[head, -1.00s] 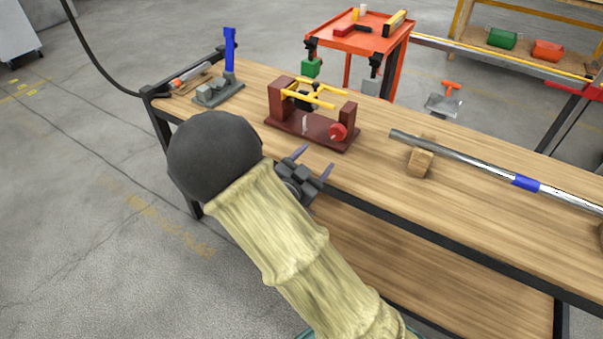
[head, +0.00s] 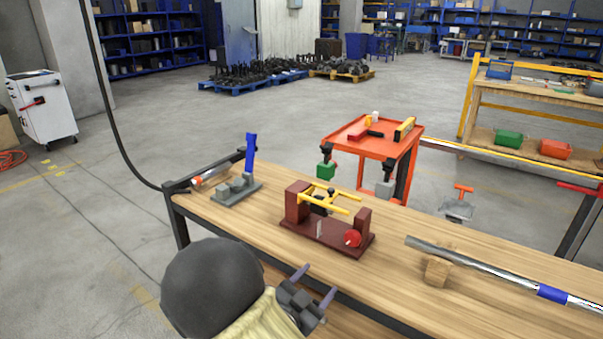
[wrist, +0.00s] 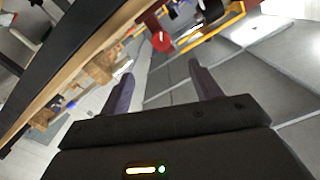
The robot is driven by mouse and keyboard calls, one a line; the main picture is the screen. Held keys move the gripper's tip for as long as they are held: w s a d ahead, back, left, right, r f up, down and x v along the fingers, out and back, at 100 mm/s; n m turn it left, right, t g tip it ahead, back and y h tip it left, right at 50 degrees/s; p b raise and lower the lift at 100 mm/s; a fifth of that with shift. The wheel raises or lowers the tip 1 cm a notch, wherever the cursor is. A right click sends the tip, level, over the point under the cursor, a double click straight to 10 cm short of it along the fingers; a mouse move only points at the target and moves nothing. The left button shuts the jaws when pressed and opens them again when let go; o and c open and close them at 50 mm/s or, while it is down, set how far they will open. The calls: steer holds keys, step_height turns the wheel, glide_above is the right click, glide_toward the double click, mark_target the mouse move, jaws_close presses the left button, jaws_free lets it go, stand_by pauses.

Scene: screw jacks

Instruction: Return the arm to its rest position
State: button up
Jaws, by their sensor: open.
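My gripper (head: 314,284) is in the lower middle of the head view, at the near edge of the workbench (head: 390,262). Its two purple-grey fingers are spread apart with nothing between them. In the wrist view the gripper (wrist: 158,82) also shows open and empty, with the bench edge running diagonally at the upper left. My arm's dark rounded joint and pale sleeve fill the bottom of the head view. A dark red screw jack (head: 325,232) with yellow bars and a red knob stands on the bench beyond the gripper, apart from it.
A grey fixture with a blue handle (head: 237,190) stands at the bench's left end. A long metal bar (head: 480,262) rests on a wooden block (head: 437,271) at the right. An orange cart (head: 371,145) stands behind the bench. Open floor (head: 90,230) lies to the left.

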step_height(320, 180, down, 3)
steer(key=w+d+n+g+y, duration=0.2)
steer(key=d+n+g+y, duration=0.15)
steer(key=y, duration=0.35)
steer(key=s+d+r+n+g+y, duration=0.15)
steer(key=s+d+n+g, duration=0.25)
steer(key=s, duration=0.4)
steer(key=s+d+r+n+g+y, duration=0.15)
steer(key=s+d+n+g, duration=0.25)
steer(key=s, duration=0.5)
step_height(320, 180, up, 24)
steer(key=p, duration=2.5)
steer(key=shift+w+a, duration=0.2)
steer(key=shift+a, duration=0.05)
steer(key=shift+r, duration=0.1)
